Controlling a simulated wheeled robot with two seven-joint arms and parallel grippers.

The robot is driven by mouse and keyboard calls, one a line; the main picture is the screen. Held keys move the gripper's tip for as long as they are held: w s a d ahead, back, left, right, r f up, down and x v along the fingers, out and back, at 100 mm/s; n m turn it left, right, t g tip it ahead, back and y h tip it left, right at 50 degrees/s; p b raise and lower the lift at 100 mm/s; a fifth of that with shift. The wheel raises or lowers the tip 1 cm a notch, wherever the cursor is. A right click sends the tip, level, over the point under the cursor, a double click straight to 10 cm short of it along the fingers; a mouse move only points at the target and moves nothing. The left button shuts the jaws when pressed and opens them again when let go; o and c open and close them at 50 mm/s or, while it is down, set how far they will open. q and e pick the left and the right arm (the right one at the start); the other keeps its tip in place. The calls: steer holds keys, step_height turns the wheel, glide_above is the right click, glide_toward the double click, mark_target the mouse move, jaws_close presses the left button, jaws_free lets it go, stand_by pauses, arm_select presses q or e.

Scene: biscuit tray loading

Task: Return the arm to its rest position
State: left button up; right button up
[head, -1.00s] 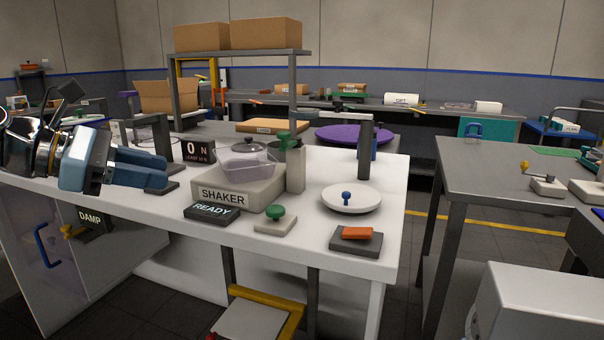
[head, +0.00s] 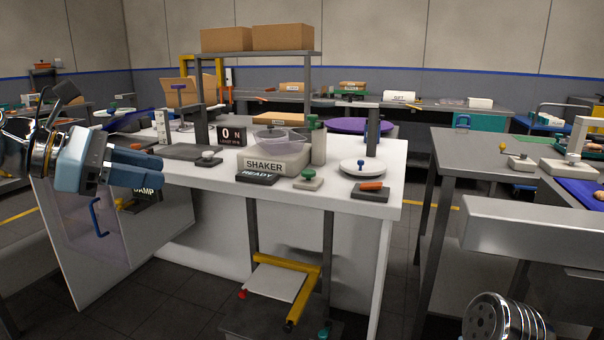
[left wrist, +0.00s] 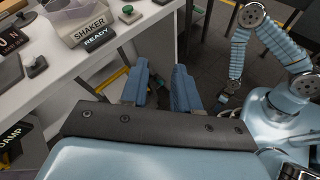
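My left gripper (head: 158,170) is at the left of the head view, in front of the white bench (head: 385,180). Its two blue fingers point right and are apart, with nothing seen between them. In the left wrist view the same gripper (left wrist: 162,85) shows a clear gap between its fingers, over the floor beyond the bench edge. A ribbed blue arm of mine (left wrist: 238,55) is bent at the upper right there. I cannot make out a right gripper. A silver arm link of mine (head: 505,320) is at the bottom right of the head view.
The bench carries the shaker (head: 270,163), a READY sign (head: 257,178), a green knob block (head: 308,180), a white dish (head: 362,167) and an orange-topped block (head: 371,190). The DAMP cabinet's clear door (head: 85,230) is close below my left gripper. A grey table (head: 470,150) stands right.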

arm_select(q)
steer(key=w+d+f+n+t+h, duration=0.2)
steer(key=w+d+f+n, duration=0.2)
steer(key=w+f+n, duration=0.35)
steer(key=w+d+f+n+t+h, duration=0.1)
steer(key=w+d+f+n+h, duration=0.1)
steer(key=w+d+f+n, duration=0.45)
steer(key=w+f+n+t+y, duration=0.3)
steer(key=f+n+y, duration=0.2)
steer(key=f+n, duration=1.5)
steer(key=s+f+n+g+y, duration=0.1)
steer(key=s+f+n+y, duration=0.15)
steer(key=f, duration=0.55)
steer(key=s+f+n+g+y, duration=0.1)
steer(key=s+f+n, duration=0.15)
steer(key=f, duration=0.55)
steer(key=s+d+f+n+g+y, duration=0.1)
steer(key=s+f+n+g, duration=0.4)
steer(key=s+f, duration=0.4)
steer(key=s+d+f+n+g+y, duration=0.1)
steer(key=s+f+n+g, duration=0.3)
steer(key=s, duration=1.2)
step_height(320, 180, down, 6)
steer(key=n+y, duration=0.1)
steer(key=n, duration=0.3)
steer(key=shift+s+f+g, duration=0.15)
steer(key=shift+s+g, duration=0.05)
steer(key=shift+g, duration=0.2)
steer(key=shift+d, duration=0.1)
